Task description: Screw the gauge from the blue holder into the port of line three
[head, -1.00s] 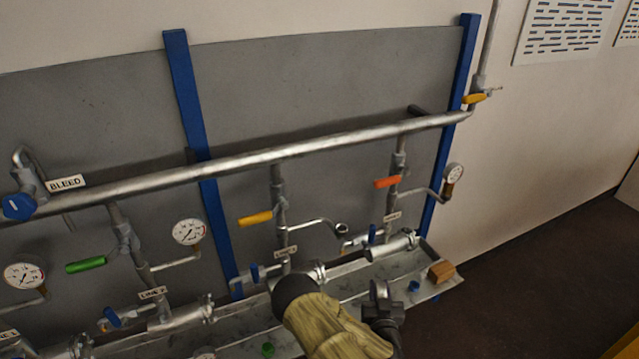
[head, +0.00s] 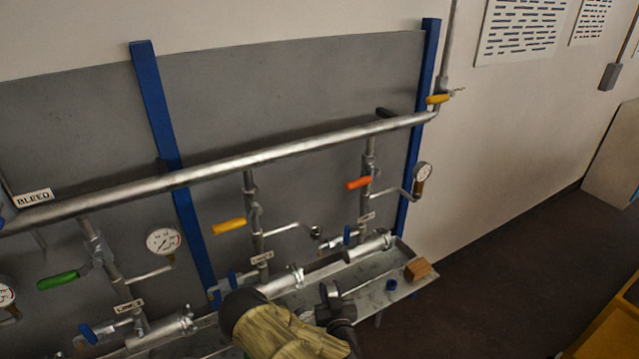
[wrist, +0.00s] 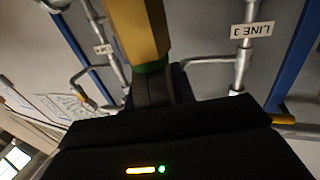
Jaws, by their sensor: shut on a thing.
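My gripper (head: 338,308) is low in the head view, in front of the tray, below and slightly right of line three's port. It is shut on the gauge; in the wrist view the gauge (wrist: 138,28) shows as a brass-yellow body with a green band at the black jaws (wrist: 155,88). Its dial face cannot be made out. The port of line three (head: 316,232) is the open end of a thin side pipe, apart from my gripper. The line three tag (head: 262,257) also shows upside down in the wrist view (wrist: 252,30). The small blue holder (head: 391,285) on the tray looks empty.
A wooden block (head: 418,269) sits at the tray's right end. A yellow valve handle (head: 229,226) and an orange one (head: 359,183) stick out near the port. A mounted gauge (head: 422,173) is on the right line.

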